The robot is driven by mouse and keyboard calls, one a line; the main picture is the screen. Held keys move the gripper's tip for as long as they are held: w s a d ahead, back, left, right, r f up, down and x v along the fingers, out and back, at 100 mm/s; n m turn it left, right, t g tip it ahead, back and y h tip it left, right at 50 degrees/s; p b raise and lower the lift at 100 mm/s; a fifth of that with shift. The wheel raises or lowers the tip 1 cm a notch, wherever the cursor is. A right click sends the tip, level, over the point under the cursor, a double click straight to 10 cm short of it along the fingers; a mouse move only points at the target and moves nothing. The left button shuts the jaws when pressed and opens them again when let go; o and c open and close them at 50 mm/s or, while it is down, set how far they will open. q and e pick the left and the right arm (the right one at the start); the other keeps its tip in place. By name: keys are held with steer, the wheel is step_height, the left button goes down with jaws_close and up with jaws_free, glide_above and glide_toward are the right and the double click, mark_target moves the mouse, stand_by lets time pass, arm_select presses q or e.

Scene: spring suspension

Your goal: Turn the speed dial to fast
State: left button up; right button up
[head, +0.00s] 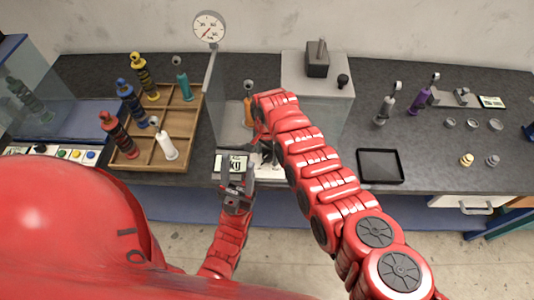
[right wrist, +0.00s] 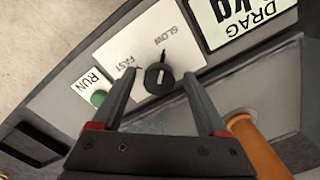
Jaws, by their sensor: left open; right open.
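The speed dial (right wrist: 158,77) is a round black knob on a white plate (right wrist: 138,48) marked SLOW and FAST, seen in the right wrist view. A dark mark lies between the knob and SLOW; I cannot tell exactly where the knob points. My right gripper (right wrist: 160,73) is open, its fingers on either side of the knob; contact is unclear. In the head view my right gripper (head: 264,152) is over the front of the machine, and the dial is hidden or too small to make out. My left gripper (head: 236,196) is open in front of the bench edge.
A green RUN button (right wrist: 98,98) is beside the plate, close to one right finger. A DRAG display (right wrist: 246,22) is on its other side. An orange damper (head: 249,108) stands in the machine. A wooden tray (head: 181,127) with several dampers is left; a black tray (head: 380,166) is right.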

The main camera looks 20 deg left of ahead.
steer(key=shift+f, duration=0.2)
jaws_close()
stand_by(0.4)
